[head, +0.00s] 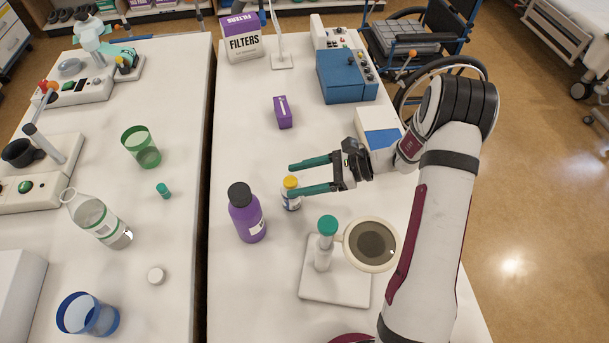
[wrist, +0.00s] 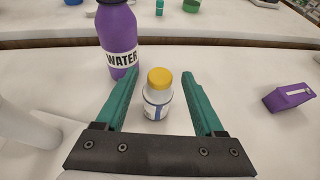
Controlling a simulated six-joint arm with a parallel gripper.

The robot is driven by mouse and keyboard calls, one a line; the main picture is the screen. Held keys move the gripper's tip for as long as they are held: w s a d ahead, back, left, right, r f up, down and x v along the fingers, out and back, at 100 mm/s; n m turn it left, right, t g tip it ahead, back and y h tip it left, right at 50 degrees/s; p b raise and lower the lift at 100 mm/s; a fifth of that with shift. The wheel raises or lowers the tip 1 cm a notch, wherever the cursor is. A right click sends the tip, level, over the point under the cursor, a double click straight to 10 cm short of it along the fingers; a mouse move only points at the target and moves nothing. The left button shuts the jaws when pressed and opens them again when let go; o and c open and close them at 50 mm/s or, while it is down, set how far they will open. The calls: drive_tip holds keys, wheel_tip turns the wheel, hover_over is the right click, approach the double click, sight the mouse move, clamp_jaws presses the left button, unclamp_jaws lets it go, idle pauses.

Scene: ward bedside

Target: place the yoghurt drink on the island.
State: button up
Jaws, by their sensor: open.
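A small white bottle with a yellow cap and a blue-and-white label (head: 291,200), apparently the yoghurt drink, stands upright on the right-hand white table (head: 262,290). The wrist view shows the bottle (wrist: 157,103) between my two green fingers, with a gap on each side. My gripper (head: 291,179) is open and empty, reaching in from the right; in the head view a finger partly covers the bottle. A left-hand white table (head: 150,215) lies across a narrow gap. I cannot tell from any marking which table is the island.
A purple water bottle (head: 247,213) stands just beyond the small bottle. A stand (head: 335,287) with a cream mug (head: 372,245) is close to my arm. A purple carton (head: 283,112) and blue box (head: 346,78) stand farther back. The left table holds cups and a clear bottle (head: 98,222).

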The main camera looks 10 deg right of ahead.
drive_tip(key=v, duration=1.2)
drive_tip(key=shift+r, duration=0.15)
